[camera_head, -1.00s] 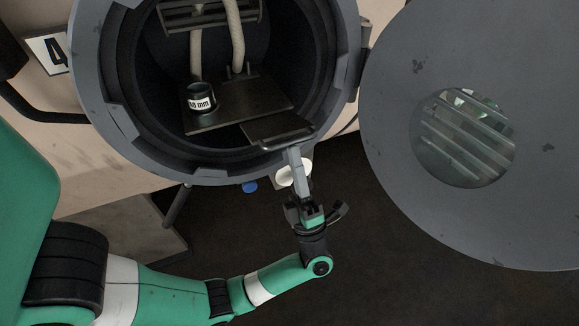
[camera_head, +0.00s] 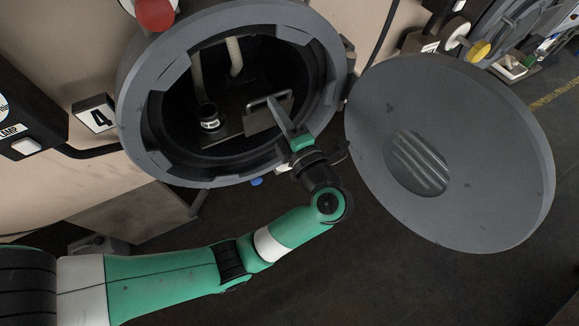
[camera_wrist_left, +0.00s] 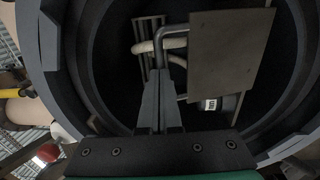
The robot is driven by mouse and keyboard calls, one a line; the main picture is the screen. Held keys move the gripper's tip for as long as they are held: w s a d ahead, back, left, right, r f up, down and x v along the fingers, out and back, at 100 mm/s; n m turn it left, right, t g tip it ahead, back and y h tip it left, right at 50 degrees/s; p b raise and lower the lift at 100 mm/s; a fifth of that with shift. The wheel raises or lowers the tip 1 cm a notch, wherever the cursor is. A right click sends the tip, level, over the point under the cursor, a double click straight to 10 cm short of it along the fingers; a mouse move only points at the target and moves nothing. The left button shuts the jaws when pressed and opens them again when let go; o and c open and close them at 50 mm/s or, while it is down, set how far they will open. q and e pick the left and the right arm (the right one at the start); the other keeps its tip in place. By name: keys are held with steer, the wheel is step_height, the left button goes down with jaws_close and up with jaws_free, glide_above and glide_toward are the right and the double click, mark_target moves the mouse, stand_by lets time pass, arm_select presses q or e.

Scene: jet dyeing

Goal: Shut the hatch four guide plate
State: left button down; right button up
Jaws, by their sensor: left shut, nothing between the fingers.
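The round hatch (camera_head: 140,110) beside the sign "4" stands open. Inside it, the small dark guide plate (camera_head: 259,122) is tilted up, with a bar handle (camera_head: 268,98) at its upper edge. The plate (camera_wrist_left: 235,55) and its bent handle (camera_wrist_left: 174,29) also show in the left wrist view. My left gripper (camera_head: 273,102) is shut and empty, its fingers reaching through the opening to the handle. In the left wrist view the fingers (camera_wrist_left: 158,82) overlap the handle's bar; whether they touch it I cannot tell. My right gripper is not in view.
The large round hatch door (camera_head: 480,130) with a window hangs open to the right. The sign "4" (camera_head: 96,116) is at the left. Dark floor lies below.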

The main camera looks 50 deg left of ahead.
arm_select(q)
steer(key=a+p, duration=0.1)
steer(key=a+r+h+p, duration=0.2)
steer(key=shift+w, duration=0.25)
steer(key=shift+p+x, duration=0.8)
steer(key=shift+p, duration=0.1)
steer(key=shift+f, duration=0.15)
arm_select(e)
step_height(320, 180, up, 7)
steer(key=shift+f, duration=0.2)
arm_select(q)
steer(key=shift+a, duration=0.1)
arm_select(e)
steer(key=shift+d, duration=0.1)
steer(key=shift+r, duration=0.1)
arm_select(q)
steer(key=shift+d+r+p, duration=0.3)
steer(key=shift+p, duration=0.2)
steer(key=v, duration=1.3)
steer(key=shift+d+r+p, duration=0.2)
steer(key=shift+r+p, duration=0.1)
steer(key=shift+r, duration=0.05)
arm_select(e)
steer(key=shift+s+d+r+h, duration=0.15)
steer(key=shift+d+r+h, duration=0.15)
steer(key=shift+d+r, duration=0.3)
